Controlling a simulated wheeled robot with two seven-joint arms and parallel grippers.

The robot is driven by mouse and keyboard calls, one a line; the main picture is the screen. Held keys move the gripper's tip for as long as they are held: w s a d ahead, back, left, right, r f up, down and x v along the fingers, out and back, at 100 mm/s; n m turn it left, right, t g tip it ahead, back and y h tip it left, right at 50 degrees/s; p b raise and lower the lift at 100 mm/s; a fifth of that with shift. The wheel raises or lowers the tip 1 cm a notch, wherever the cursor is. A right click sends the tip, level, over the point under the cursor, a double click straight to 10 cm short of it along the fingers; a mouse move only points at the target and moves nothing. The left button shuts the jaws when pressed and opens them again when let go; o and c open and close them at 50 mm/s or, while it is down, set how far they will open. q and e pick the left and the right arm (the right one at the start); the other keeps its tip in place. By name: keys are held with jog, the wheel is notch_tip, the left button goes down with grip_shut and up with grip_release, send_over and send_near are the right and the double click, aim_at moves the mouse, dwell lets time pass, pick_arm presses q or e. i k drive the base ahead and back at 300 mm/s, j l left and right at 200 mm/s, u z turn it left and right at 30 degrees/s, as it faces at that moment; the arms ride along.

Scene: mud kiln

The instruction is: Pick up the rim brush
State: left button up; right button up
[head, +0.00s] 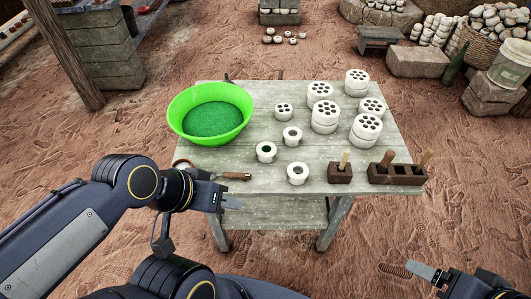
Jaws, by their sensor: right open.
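I cannot tell for sure which thing is the rim brush. A tool with a brown wooden handle (236,176) lies near the table's front left edge. Wooden handles also stand upright in a small dark block (340,176) and in a longer dark block (397,179) at the front right; what is below them is hidden. My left gripper (231,202) is at the table's front left edge, just in front of the lying tool and apart from it; its finger gap is not clear. My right gripper (425,279) is open and empty, low in front of the table's right side.
A green bowl (181,119) of green material stands at the table's (290,215) back left. Several white pierced cylinders (324,125) stand at the back right. White cups (298,174) stand mid-table. A round ring-like item (183,163) lies partly behind my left arm.

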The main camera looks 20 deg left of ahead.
aim_at(347, 152)
jog(key=i+l, duration=0.1)
jog(key=l, duration=0.2)
jog(key=i+l, duration=0.1)
jog(key=l, duration=0.25)
jog(key=l+u, duration=0.1)
jog(key=u, duration=0.35)
jog(key=l+u, duration=0.1)
jog(key=u, duration=0.35)
jog(key=l+u, duration=0.15)
jog(key=u, duration=0.3)
jog(key=l+u, duration=0.1)
jog(key=u, duration=0.35)
